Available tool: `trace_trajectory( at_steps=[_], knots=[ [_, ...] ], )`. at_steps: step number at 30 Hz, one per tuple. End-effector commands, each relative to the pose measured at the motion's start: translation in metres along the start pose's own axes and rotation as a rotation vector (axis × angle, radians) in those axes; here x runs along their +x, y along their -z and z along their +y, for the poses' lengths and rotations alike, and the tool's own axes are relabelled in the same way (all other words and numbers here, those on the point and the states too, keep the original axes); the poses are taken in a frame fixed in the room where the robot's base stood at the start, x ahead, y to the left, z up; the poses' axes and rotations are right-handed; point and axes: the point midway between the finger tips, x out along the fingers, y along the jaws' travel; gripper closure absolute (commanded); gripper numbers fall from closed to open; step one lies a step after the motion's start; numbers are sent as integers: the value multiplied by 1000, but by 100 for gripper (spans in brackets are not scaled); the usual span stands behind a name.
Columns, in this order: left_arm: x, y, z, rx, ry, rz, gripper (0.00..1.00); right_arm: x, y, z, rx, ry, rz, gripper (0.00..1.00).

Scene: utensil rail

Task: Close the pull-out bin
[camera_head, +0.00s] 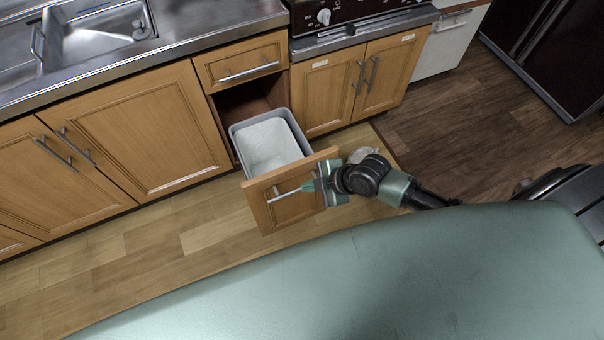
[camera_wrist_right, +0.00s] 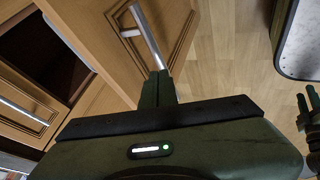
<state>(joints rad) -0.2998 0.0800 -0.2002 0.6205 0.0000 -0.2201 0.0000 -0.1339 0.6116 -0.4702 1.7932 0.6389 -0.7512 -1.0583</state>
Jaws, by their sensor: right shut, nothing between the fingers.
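The pull-out bin is out from the cabinet row in the head view: a grey bin with a white liner (camera_head: 268,145) behind a wooden front panel (camera_head: 262,212). A metal bar handle (camera_head: 284,195) crosses the panel and also shows in the right wrist view (camera_wrist_right: 145,35). My right gripper (camera_head: 308,187) is at the handle's right end, in front of the panel. In the right wrist view its fingers (camera_wrist_right: 158,86) are together and empty, with their tips by the handle's end. I cannot tell if they touch it. My left gripper is not seen in the head view.
A closed drawer (camera_head: 240,65) sits above the dark bin opening. Closed cabinet doors (camera_head: 140,130) are on the left, and more are under the stove (camera_head: 365,75). My pale green body covers the bottom of the head view. The wooden floor (camera_head: 150,245) left of the panel is clear.

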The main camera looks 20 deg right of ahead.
Motion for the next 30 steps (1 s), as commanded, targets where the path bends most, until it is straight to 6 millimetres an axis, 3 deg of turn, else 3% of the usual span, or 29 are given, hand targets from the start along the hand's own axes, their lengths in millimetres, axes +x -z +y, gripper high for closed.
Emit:
trace_trajectory(
  at_steps=[1, 3, 9, 30],
  knots=[
    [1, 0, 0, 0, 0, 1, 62, 10, 1, 3, 2, -3, 2, 100],
    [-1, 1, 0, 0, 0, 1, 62, 12, 1, 16, 1, -5, 0, 100],
    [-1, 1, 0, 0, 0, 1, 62, 22, 0, 32, 0, -1, -1, 100],
    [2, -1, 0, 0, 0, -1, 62, 28, -1, 44, -2, -4, -1, 100]
  ],
)
